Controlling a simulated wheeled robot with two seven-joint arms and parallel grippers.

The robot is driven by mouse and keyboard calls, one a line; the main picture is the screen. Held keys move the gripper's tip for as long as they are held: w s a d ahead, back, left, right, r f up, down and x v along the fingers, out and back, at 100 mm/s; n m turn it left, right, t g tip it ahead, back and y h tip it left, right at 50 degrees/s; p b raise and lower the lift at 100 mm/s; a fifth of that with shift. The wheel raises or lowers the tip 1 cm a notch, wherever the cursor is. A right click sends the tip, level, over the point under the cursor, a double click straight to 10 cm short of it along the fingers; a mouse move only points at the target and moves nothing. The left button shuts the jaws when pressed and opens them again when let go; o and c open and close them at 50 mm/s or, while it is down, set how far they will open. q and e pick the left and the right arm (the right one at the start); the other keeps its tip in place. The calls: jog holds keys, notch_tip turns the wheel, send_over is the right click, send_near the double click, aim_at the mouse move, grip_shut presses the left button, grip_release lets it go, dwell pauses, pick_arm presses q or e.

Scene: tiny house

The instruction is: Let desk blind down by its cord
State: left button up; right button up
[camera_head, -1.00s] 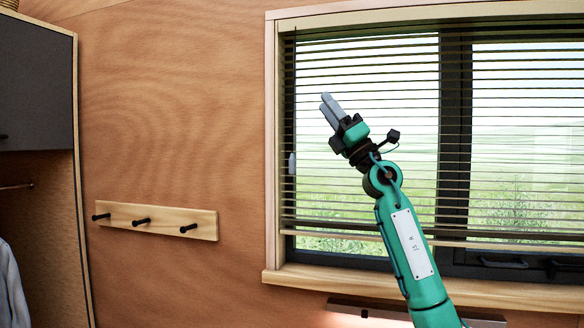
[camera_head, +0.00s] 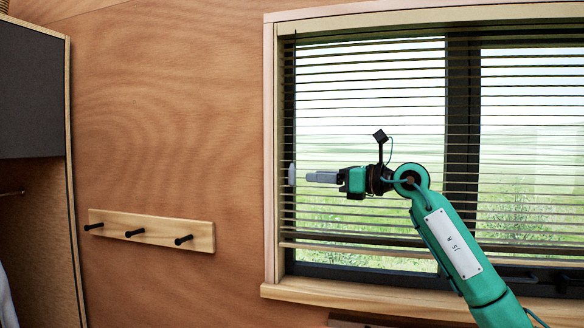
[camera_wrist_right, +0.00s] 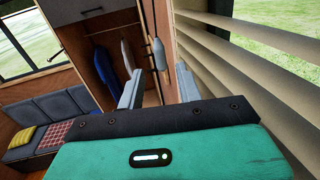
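The desk blind (camera_head: 370,110) hangs over the window with its slats spread; its bottom rail (camera_head: 350,248) is a little above the sill, with a strip of bare glass below. The cord's pale grey pull (camera_head: 291,174) hangs at the blind's left edge; it also shows in the right wrist view (camera_wrist_right: 159,55). My right gripper (camera_head: 309,177) points left, level with the pull and just right of it. In the wrist view the fingers (camera_wrist_right: 159,85) are apart, and the pull appears between and beyond their tips. My left gripper is out of view.
The window frame (camera_head: 271,150) and wooden sill (camera_head: 360,297) border the blind. A peg rail (camera_head: 150,228) is on the wall at left, beside a wardrobe (camera_head: 30,90). The wrist view shows hanging clothes (camera_wrist_right: 104,70) and a cushioned bench (camera_wrist_right: 45,115).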

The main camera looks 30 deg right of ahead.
aim_at(292, 175)
jog(key=p+x, duration=0.2)
jog(key=x, duration=0.4)
jog(key=shift+w+a+r+p, duration=0.15)
jog(key=shift+w+r+p, duration=0.05)
jog(key=shift+p, duration=0.1)
jog(key=shift+w+a+f, duration=0.15)
jog(key=shift+w+a, duration=0.15)
jog(key=shift+w, duration=0.35)
jog(key=shift+c, duration=0.3)
grip_shut()
